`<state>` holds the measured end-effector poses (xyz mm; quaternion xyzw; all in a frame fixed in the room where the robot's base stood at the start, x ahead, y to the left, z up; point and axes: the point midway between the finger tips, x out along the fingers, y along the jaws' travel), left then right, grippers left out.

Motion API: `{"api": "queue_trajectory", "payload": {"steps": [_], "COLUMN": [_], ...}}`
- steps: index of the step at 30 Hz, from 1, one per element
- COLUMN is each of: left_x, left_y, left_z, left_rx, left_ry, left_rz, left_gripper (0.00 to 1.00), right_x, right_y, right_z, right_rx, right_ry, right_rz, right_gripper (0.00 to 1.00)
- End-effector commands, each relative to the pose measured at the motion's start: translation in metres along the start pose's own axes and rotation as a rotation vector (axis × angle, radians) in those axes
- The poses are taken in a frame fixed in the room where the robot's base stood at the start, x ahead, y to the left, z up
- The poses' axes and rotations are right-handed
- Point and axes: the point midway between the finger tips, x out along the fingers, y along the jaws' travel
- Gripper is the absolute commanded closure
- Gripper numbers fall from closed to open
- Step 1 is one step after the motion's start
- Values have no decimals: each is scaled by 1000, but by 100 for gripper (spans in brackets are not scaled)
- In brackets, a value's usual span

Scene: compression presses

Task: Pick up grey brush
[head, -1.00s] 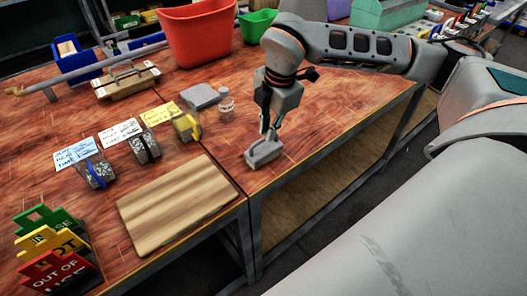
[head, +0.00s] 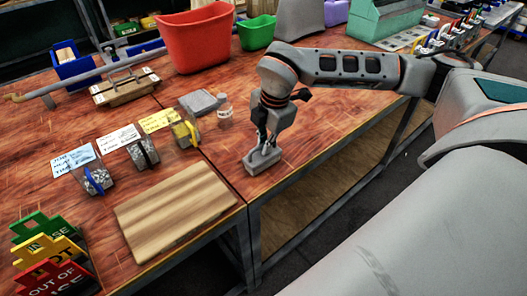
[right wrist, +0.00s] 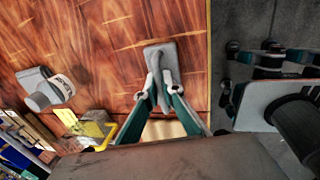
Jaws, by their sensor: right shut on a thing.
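The grey brush (head: 262,161) sits at the front edge of the wooden table, in the middle of the head view. My right gripper (head: 264,146) points down over it, with its fingers closed on the brush's upper part. In the right wrist view the brush (right wrist: 160,53) shows as a grey block with a raised grip, and the fingers of my right gripper (right wrist: 162,92) are on both sides of that grip. The brush looks upright and at the table surface; I cannot tell whether it touches. My left gripper is not in view.
A striped wooden board (head: 175,210) lies left of the brush. A red bin (head: 195,38) and a green bin (head: 257,32) are at the back. The table edge drops off just in front.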

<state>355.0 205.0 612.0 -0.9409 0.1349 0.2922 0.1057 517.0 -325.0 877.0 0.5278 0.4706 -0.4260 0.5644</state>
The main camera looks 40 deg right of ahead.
Motion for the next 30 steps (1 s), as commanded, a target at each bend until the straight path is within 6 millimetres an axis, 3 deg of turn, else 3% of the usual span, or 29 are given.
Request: {"api": "queue_trajectory", "payload": {"steps": [5, 11, 24, 30], "left_x": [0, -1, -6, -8], "left_y": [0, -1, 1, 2], "left_z": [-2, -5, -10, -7], "left_rx": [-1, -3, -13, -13], "left_ry": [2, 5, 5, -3], "left_rz": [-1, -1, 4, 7], "left_gripper": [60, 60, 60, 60], "right_x": [-8, -34, -148, -181], "right_y": [2, 8, 31, 36], "right_z": [0, 0, 0, 0], "right_rx": [0, 0, 1, 1], "right_ry": [0, 0, 0, 0], "right_rz": [2, 6, 8, 3], "right_gripper": [100, 100, 100, 100]}}
